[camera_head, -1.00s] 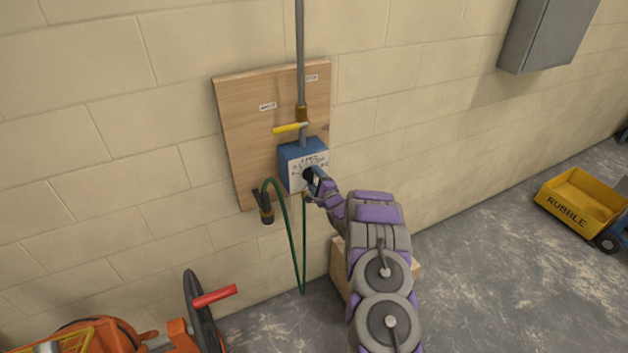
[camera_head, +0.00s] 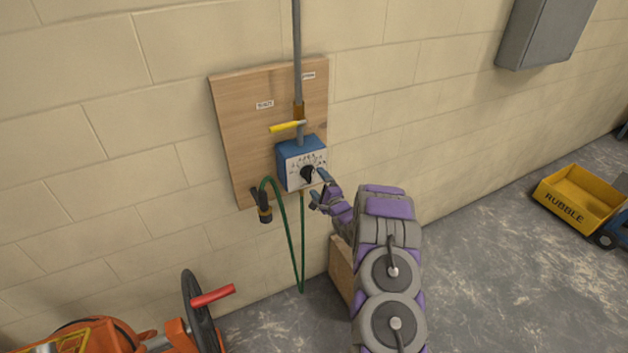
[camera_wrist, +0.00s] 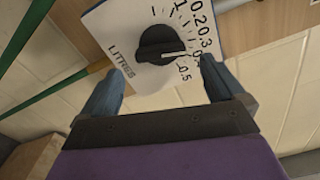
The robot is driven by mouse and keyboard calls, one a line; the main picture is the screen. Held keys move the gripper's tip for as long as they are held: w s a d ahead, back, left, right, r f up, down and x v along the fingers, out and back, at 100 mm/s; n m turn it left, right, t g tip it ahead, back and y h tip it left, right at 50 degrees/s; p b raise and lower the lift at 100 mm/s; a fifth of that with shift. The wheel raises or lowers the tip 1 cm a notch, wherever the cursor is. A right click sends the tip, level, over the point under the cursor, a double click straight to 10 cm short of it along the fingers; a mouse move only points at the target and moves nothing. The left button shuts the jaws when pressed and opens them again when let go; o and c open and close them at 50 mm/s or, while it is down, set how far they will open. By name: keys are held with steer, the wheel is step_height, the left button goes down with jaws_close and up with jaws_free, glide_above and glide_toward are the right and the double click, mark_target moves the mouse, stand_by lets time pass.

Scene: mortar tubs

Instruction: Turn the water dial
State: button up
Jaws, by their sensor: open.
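The water dial is a black knob (camera_head: 307,174) on the white face of a blue box (camera_head: 288,160) fixed to a wooden board. In the wrist view the black knob (camera_wrist: 162,46) sits on a white scale plate (camera_wrist: 120,35) marked LITRES, and its white pointer line is near the 0.5 mark. My gripper (camera_head: 318,190) is open, just to the right of and below the knob. In the wrist view its two fingers (camera_wrist: 165,90) are spread, with the knob beyond their tips and between their lines. The gripper appears apart from the knob.
A yellow lever (camera_head: 286,127) sits on the pipe above the box. A green hose (camera_head: 290,235) hangs below it. A wooden block (camera_head: 342,270) is behind my arm. An orange machine (camera_head: 105,338) stands lower left, a yellow RUBBLE cart (camera_head: 578,195) at right.

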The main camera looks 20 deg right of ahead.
steer(key=s+d, duration=0.1)
steer(key=s, duration=1.2)
steer(key=shift+s+f, duration=0.1)
steer(key=s+a+r+n+g+h+b, duration=0.2)
steer(key=s+a+r+n+g+b, duration=0.3)
steer(key=s+a+r+n+g, duration=0.45)
steer(key=s+a+r+n+g+b, duration=0.1)
steer(key=s+a+n+g, duration=0.2)
steer(key=s, duration=0.9)
steer(key=s+a+r+n+g+y+b, duration=0.1)
steer(key=s+a+n+g, duration=0.3)
steer(key=s+a, duration=0.3)
steer(key=s+a+r+n+g+b, duration=0.1)
steer(key=s+a+n+g+b, duration=0.1)
steer(key=s, duration=1.4)
steer(key=a+n+g, duration=0.1)
steer(key=a+n, duration=0.1)
steer(key=a, duration=0.1)
steer(key=shift+s+r, duration=0.3)
steer(key=shift+s, duration=0.05)
